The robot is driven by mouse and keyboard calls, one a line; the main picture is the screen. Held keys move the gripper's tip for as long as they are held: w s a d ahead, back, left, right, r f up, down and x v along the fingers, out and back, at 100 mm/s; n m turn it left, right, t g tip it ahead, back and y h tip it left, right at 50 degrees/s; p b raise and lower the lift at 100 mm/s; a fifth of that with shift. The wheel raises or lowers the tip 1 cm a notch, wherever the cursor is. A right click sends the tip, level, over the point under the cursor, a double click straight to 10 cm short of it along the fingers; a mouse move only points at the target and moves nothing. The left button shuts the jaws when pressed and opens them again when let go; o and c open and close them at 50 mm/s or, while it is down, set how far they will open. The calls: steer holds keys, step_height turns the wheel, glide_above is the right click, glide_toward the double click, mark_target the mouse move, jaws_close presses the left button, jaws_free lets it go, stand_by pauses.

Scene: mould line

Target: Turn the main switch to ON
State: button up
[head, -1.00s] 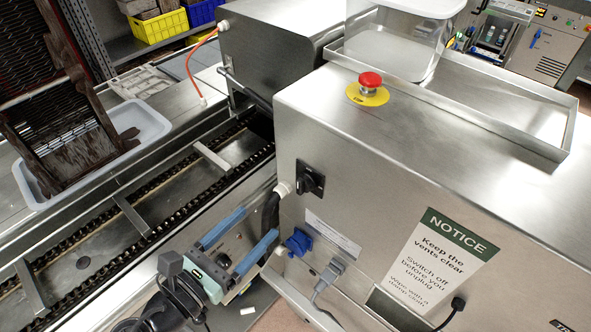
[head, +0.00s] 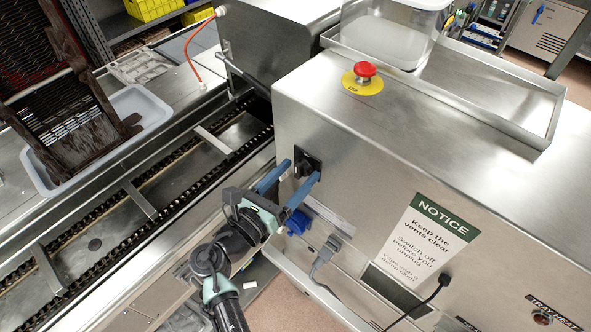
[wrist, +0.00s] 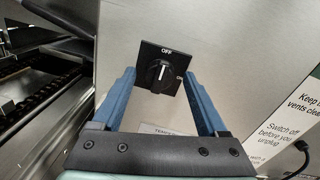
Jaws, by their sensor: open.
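The main switch (head: 305,163) is a black rotary knob on a black square plate on the side of the steel housing. In the wrist view the switch (wrist: 160,74) shows OFF at the top and ON at the right. The white mark on its knob points up to OFF. My gripper (head: 299,171) is open with its blue fingers reaching toward the switch, one on each side of the knob. In the wrist view my gripper (wrist: 159,73) shows gaps between both fingers and the knob. Whether the tips touch the plate cannot be told.
A blue plug (head: 297,222) and a grey plug (head: 329,248) with a cable sit below the switch. A red emergency button (head: 365,71) is on top of the housing. A notice (head: 428,240) is to the right. A chain conveyor (head: 165,185) runs along the left.

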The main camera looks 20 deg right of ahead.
steer(key=shift+w+d, duration=0.1)
steer(key=shift+c, duration=0.3)
jaws_close()
